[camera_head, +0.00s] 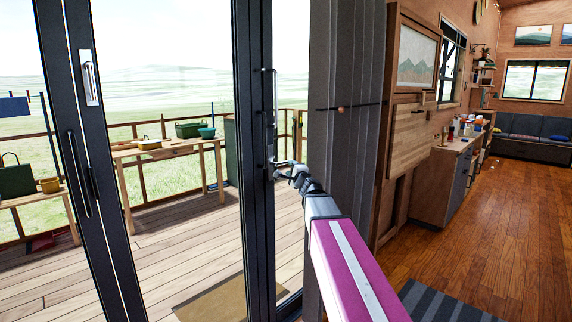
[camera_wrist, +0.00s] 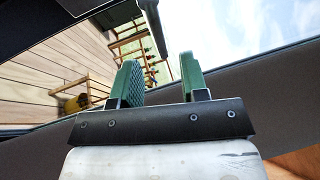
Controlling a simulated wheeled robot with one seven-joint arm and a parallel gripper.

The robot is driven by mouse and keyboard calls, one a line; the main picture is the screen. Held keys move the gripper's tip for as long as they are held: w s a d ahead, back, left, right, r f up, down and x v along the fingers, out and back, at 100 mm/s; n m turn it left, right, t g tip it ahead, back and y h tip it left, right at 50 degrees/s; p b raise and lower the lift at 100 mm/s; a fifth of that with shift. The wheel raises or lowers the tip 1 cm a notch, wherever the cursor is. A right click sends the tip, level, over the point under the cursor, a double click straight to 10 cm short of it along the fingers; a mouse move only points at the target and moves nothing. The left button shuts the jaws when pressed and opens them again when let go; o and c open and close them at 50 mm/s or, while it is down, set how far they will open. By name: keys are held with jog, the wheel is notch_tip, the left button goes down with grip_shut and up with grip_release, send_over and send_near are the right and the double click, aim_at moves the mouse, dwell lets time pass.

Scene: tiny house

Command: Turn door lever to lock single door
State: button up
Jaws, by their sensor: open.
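The glass door has dark frames. On its right frame (camera_head: 252,200) is a tall upright handle (camera_head: 271,105) with a pale plate beside it. The left frame carries a silver plate (camera_head: 90,82) and a long dark handle (camera_head: 80,172). My gripper (camera_head: 277,170) is at the right frame, by the lower end of the handle there; whether it touches is unclear. In the wrist view my gripper (camera_wrist: 158,62) is open, its green fingers apart with nothing between them. A dark bar (camera_wrist: 151,25) ends just beyond the fingertips; it may be the handle.
A patterned mat (camera_head: 440,302) lies on the wooden floor at right. Outside, a wooden table (camera_head: 165,150) stands on the deck. The indoor floor (camera_head: 480,210) is open.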

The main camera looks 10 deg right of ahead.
jog(key=x, duration=0.6)
jog(key=shift+w+a, duration=0.15)
jog(key=shift+w, duration=0.05)
grip_shut()
